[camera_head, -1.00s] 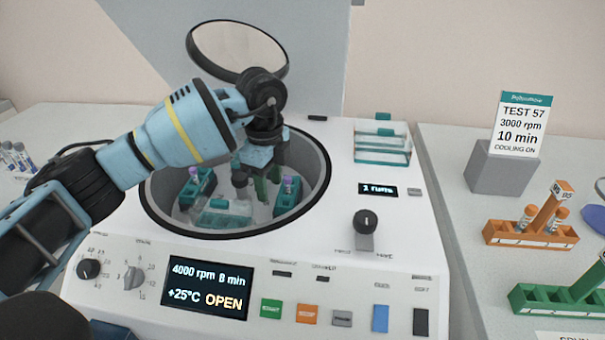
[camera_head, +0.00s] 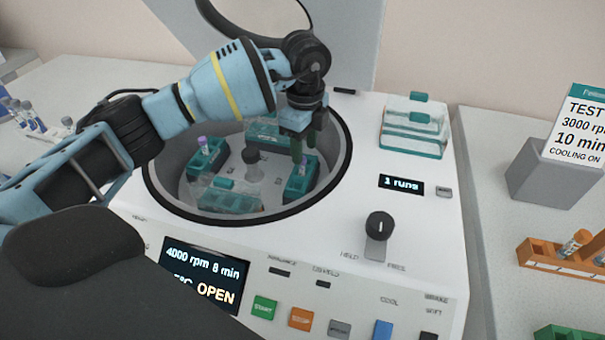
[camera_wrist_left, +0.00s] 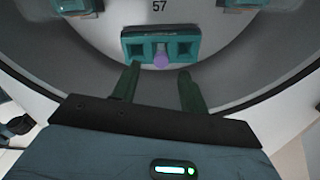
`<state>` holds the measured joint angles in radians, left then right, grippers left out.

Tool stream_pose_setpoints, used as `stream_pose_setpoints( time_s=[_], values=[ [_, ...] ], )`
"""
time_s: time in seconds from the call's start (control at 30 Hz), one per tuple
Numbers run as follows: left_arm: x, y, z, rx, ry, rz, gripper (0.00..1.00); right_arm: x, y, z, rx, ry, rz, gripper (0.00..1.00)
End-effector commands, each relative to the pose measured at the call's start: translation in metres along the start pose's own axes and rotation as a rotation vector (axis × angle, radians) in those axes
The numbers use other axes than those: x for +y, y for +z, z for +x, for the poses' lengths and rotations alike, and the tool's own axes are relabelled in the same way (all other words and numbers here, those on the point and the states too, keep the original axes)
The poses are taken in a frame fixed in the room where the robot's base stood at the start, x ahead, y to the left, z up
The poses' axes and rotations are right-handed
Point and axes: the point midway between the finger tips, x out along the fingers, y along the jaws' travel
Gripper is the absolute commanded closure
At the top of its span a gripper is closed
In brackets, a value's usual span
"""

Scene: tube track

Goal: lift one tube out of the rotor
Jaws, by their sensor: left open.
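The right bucket (camera_head: 296,188) holds a purple-capped tube (camera_head: 302,166). The left bucket (camera_head: 208,161) holds another purple-capped tube (camera_head: 202,142). The front bucket (camera_head: 228,201) has a clear lid. My left gripper (camera_head: 304,158) is open and empty, pointing down over the right bucket. In the left wrist view its fingers (camera_wrist_left: 160,84) are spread, with a purple cap (camera_wrist_left: 161,60) ahead between them, in a teal bucket (camera_wrist_left: 160,32). My right gripper is out of view.
The raised lid (camera_head: 265,18) stands behind the bowl, and the bowl rim surrounds the gripper's space. Clear-lidded teal boxes (camera_head: 415,128) sit at the back right of the machine. An orange rack (camera_head: 545,258) and grey sign block (camera_head: 545,175) stand farther right.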

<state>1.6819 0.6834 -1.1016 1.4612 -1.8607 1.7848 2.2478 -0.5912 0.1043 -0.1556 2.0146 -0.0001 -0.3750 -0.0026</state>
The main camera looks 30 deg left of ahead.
Motion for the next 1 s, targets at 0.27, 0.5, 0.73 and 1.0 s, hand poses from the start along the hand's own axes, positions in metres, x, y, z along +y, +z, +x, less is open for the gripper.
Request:
stream_pose_setpoints(
  time_s=[0.27,0.5,0.73,1.0],
  values=[
    [0.001,0.007,0.025,-0.002,0.003,-0.002,0.56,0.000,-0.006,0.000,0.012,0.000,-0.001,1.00],
    [0.000,0.007,0.050,-0.001,0.001,0.001,0.56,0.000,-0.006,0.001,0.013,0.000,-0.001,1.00],
    [0.000,0.007,0.051,-0.001,-0.001,0.001,0.56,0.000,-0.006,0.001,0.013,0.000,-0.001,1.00],
    [0.000,0.007,0.051,-0.001,-0.001,0.001,0.88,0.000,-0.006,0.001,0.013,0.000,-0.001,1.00]
  ],
)
